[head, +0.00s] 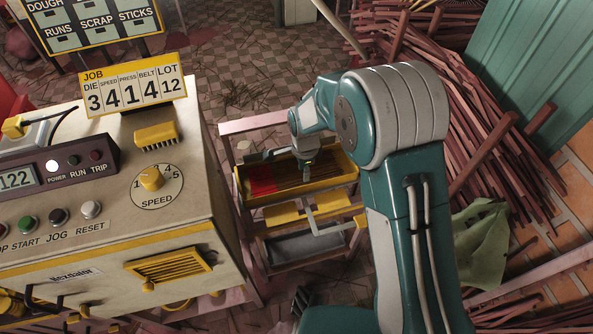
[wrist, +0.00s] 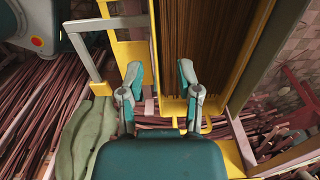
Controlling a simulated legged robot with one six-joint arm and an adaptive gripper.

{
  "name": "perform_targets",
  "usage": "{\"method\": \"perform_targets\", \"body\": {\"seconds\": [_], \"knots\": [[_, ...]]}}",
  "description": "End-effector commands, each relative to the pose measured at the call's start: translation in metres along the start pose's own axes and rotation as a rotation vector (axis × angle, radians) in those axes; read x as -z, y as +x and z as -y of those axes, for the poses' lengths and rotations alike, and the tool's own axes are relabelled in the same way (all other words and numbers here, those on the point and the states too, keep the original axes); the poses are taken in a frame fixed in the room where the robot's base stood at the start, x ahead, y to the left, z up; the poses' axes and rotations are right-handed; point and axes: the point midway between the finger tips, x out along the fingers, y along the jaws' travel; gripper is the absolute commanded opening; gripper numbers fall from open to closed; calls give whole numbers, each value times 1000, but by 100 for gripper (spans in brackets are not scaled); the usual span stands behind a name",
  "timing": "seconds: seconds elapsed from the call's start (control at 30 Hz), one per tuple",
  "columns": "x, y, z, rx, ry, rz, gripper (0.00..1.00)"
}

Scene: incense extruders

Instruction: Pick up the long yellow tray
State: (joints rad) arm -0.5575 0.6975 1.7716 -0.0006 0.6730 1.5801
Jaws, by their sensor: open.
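The long yellow tray (head: 318,189) sits on a small rack between the machine and my arm in the head view. It holds thin brown sticks, with a red patch toward its left end. In the wrist view its yellow right wall (wrist: 252,55) runs up the picture. My gripper (wrist: 160,80) is open and empty. In the wrist view one finger appears left of the tray's left wall and the other over its inside. Whether a finger touches the tray I cannot tell. In the head view my gripper (head: 307,168) is small and partly hidden above the tray.
The rack (head: 226,160) has more yellow parts and a grey bin (head: 305,245) below. A beige control machine (head: 110,240) stands close on the left. Reddish sticks (head: 500,150) are piled on the right, with a green cloth (head: 483,240) nearby. Tiled floor (head: 235,60) is open behind.

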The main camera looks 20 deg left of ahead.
Motion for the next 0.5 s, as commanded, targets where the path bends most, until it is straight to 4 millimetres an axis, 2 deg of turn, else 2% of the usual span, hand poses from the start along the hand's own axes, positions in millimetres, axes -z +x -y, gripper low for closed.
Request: {"method": "perform_targets", "body": {"seconds": [0.1, 0.27, 0.5], "knots": [[0, 18, 0, -2, 0, 0, 44], [0, 28, -2, 0, -1, 1, 44], [-7, 64, -8, -2, -2, 1, 44]]}}
